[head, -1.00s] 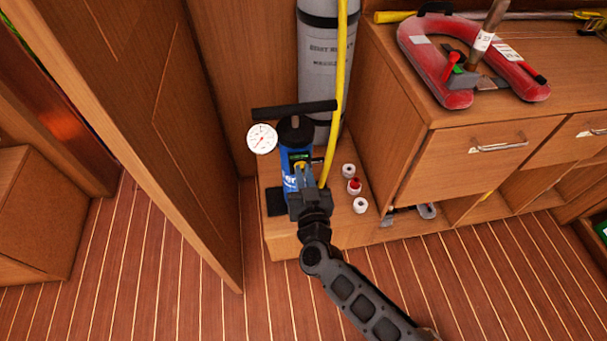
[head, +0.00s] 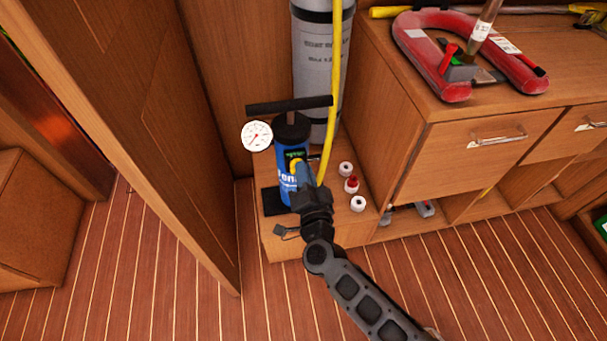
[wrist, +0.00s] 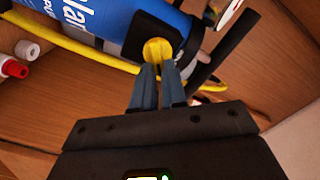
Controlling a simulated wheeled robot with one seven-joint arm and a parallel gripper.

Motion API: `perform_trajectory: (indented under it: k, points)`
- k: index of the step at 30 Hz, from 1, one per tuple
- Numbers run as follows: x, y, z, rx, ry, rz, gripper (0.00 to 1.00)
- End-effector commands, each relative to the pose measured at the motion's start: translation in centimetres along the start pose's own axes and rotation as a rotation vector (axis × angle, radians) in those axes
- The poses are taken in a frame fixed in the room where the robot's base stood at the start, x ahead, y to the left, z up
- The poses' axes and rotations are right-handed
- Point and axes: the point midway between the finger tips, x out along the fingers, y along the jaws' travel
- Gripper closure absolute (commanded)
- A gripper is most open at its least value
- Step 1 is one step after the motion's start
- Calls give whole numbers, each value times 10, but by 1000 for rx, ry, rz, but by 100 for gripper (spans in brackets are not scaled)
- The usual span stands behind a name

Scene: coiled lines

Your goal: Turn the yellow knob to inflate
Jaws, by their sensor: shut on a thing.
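The yellow knob (wrist: 157,49) is on the side of a blue pump (wrist: 98,18) in the wrist view. My gripper (wrist: 160,68) is shut on the knob, its two blue-grey fingers on either side of it. In the head view the blue pump (head: 289,178) stands upright on a low wooden step, with a black T-handle (head: 289,105) on top. My gripper (head: 303,178) reaches its front, and the knob (head: 295,165) shows only in part there. A white round gauge (head: 257,136) sits at the pump's upper left, its small needle reading unclear.
A yellow hose (head: 331,130) runs down beside the grey cylinder (head: 318,60) behind the pump. Several white and red caps (head: 351,185) stand right of the pump. A wooden panel (head: 165,130) is close on the left, a drawer cabinet (head: 460,160) on the right.

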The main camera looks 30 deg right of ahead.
Motion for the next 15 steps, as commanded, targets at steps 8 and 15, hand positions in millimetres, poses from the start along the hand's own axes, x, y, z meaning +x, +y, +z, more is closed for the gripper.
perform_trajectory:
  k: [8,15]
  points:
    - [-1,7,2,259,-1,1,100]
    - [-1,9,3,456,1,1,100]
